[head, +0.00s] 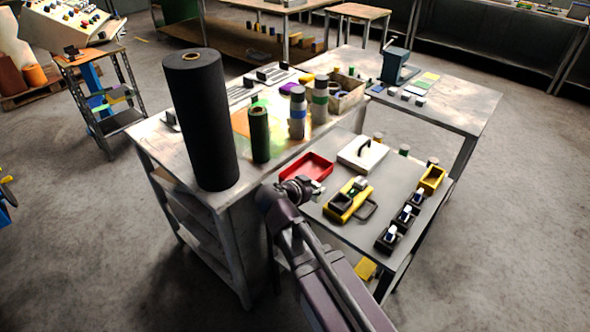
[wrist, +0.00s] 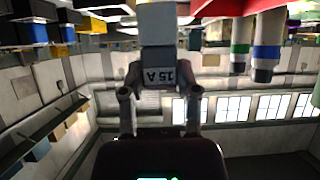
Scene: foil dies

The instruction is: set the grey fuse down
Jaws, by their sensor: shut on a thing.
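My gripper (head: 309,190) is over the near left edge of the low grey table, beside the red tray (head: 318,165). In the wrist view my gripper (wrist: 159,88) is shut on the grey fuse (wrist: 158,55), a pale block with an upside-down "15 A" label. One finger is on each side of it. In the head view the fuse is too small to tell from the fingertips. What lies directly beneath the fuse is unclear.
A yellow-and-black device (head: 340,212) and a white box with a black handle (head: 375,158) stand on the low table (head: 372,218). Several black holders (head: 388,240) and a yellow bin (head: 433,179) line its right side. A tall black roll (head: 200,120) and bottles stand on the higher bench.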

